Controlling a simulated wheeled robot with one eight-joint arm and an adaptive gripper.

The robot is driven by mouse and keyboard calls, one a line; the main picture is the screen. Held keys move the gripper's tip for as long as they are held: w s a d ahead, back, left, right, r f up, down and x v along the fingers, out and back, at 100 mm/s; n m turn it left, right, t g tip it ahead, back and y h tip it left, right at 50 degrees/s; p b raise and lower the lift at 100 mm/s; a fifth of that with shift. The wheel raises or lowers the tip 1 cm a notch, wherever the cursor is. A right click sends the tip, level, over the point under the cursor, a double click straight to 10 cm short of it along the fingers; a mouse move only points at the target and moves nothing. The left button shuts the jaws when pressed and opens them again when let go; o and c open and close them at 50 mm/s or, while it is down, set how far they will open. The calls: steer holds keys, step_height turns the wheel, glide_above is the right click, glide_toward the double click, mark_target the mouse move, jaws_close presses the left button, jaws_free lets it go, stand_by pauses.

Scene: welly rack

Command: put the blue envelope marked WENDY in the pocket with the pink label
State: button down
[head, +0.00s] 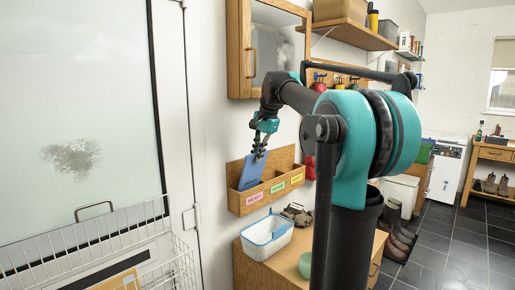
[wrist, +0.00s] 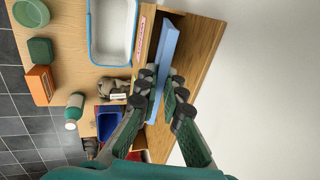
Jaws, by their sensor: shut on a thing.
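My gripper (head: 260,154) is shut on the blue envelope (head: 250,174), holding it upright by its upper part. The fingers also close on it in the wrist view, where the envelope (wrist: 168,52) shows edge-on. The envelope is at the left pocket of the wooden wall rack (head: 285,188), the pocket with the pink label (head: 255,198). Its lower edge seems to lie behind the pocket's front board, but how deep it sits I cannot tell. The name on the envelope is not readable.
The rack's other pockets carry a green label (head: 277,187) and a yellow label (head: 297,178). Below stands a wooden bench (head: 258,270) with a white, blue-rimmed basin (head: 266,238) and a green bowl (head: 305,264). A mirrored cabinet (head: 238,50) hangs above. A white wire basket (head: 110,240) is at left.

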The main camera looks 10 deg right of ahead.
steer(key=shift+f, duration=0.4)
steer(key=c, duration=1.6)
jaws_free()
steer(key=shift+r, duration=0.1)
steer(key=v, duration=1.1)
steer(key=shift+s+r, duration=0.1)
steer(key=shift+r, duration=0.3)
steer(key=shift+f, duration=0.1)
